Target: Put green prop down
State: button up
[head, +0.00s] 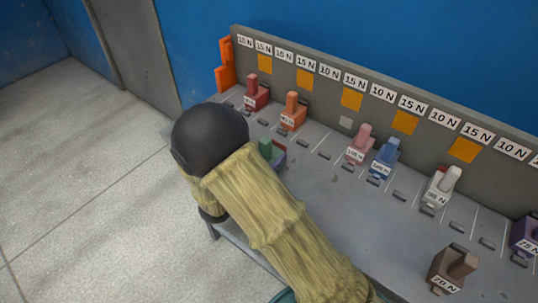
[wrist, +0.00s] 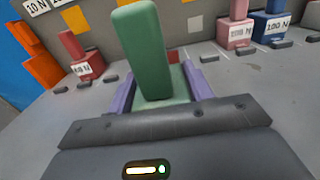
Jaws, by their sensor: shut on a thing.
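The green prop (wrist: 142,50) is a tall block with a rounded top on a wider base. It stands upright in the wrist view, between the two purple fingers of my gripper (wrist: 162,88). My gripper is shut on its lower part. In the head view only the top of the green prop (head: 265,148) shows. My sleeved arm and dark wrist hide most of it and the gripper. It is over the grey bench (head: 330,205), close to the surface. I cannot tell whether its base touches the bench.
Red (head: 256,92) and orange (head: 291,112) props stand behind the green one. Pink (head: 360,145), blue (head: 385,158), white (head: 441,187), purple (head: 526,236) and brown (head: 453,270) props stand to the right. A labelled back panel (head: 300,60) rises behind. Small dark blocks dot the bench.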

jog(key=shift+f, duration=0.1)
jog(key=o, duration=1.2)
jog(key=v, duration=1.2)
